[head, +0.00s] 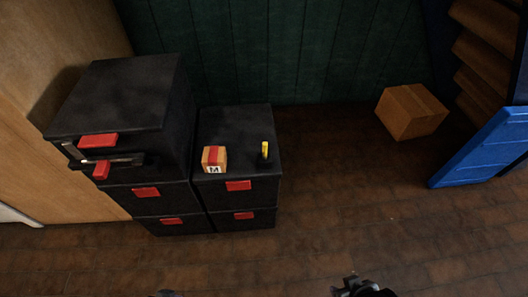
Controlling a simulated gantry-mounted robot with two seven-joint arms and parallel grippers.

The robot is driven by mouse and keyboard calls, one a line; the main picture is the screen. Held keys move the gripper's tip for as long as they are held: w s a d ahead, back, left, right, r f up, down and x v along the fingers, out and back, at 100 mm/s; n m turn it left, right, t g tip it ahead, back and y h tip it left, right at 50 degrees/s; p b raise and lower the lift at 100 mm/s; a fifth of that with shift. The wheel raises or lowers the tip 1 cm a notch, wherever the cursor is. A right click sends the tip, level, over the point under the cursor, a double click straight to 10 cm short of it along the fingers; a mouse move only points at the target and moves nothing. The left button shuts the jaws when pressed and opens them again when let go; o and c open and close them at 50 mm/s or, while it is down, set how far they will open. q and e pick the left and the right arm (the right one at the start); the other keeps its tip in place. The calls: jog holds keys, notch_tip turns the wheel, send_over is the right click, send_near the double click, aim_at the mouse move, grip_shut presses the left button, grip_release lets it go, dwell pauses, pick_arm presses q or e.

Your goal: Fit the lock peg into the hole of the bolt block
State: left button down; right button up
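A small yellow upright peg (265,149), likely the lock peg, stands in a dark base on top of the lower black cabinet. On the front of the taller cabinet, a black block with a grey bar (122,159) sits beside a red piece (101,170); it may be the bolt block, and no hole can be made out. My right gripper (358,287) shows only partly at the bottom edge, far from both. A small dark tip, likely my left gripper (165,293), barely shows at the bottom edge. Finger opening cannot be judged for either.
A wooden box with a red stripe and an M (214,159) sits left of the peg. The lower cabinet (236,122) adjoins the taller black cabinet (125,90). A cardboard box (411,111) and blue panel (485,147) stand right. The floor in front is clear.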

pick_arm(q)
jog(key=c, duration=1)
grip_release()
